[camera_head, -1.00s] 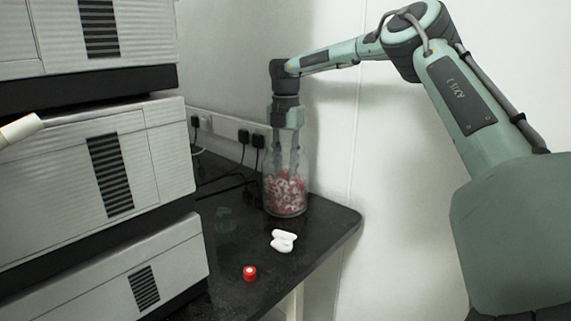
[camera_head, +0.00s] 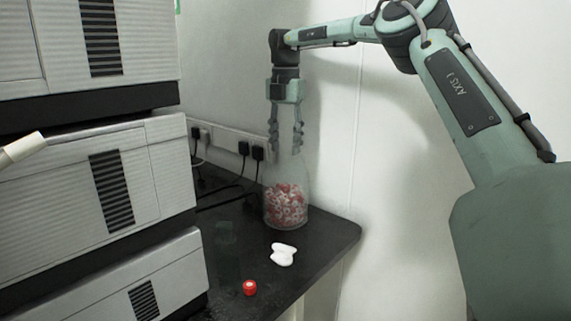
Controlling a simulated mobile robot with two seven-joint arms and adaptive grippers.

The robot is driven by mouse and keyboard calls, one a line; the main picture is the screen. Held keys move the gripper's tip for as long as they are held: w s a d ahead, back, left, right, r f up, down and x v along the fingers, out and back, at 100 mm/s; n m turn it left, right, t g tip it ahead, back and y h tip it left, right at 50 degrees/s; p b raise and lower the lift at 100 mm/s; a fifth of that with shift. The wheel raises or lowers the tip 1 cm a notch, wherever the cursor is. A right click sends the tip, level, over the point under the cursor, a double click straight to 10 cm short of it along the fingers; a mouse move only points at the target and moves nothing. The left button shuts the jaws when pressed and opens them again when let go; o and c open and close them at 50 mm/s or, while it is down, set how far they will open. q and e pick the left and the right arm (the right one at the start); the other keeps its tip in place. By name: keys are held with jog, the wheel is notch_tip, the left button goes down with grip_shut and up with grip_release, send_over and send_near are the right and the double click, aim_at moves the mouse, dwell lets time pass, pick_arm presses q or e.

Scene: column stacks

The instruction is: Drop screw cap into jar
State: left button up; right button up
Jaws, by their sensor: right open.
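A clear glass jar (camera_head: 286,205) stands upright near the back of the black bench, partly filled with red and white caps. My right gripper (camera_head: 285,148) points straight down at the jar's mouth, its two fingers apart with nothing visible between them. The glass is faint, so I cannot tell whether the fingertips are just inside or just above the rim. A small red screw cap (camera_head: 250,288) with a pale top lies on the bench near its front edge.
A white rounded object (camera_head: 282,254) lies between the jar and the red cap. A stack of grey instruments (camera_head: 120,180) fills the left side. Sockets with black plugs (camera_head: 243,148) line the wall behind. The black bench (camera_head: 325,240) is bare at the right.

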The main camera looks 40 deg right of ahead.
pick_arm(q)
jog(key=shift+s+f, duration=0.35)
jog(key=shift+f, duration=0.2)
pick_arm(e)
jog(key=shift+r, duration=1.9)
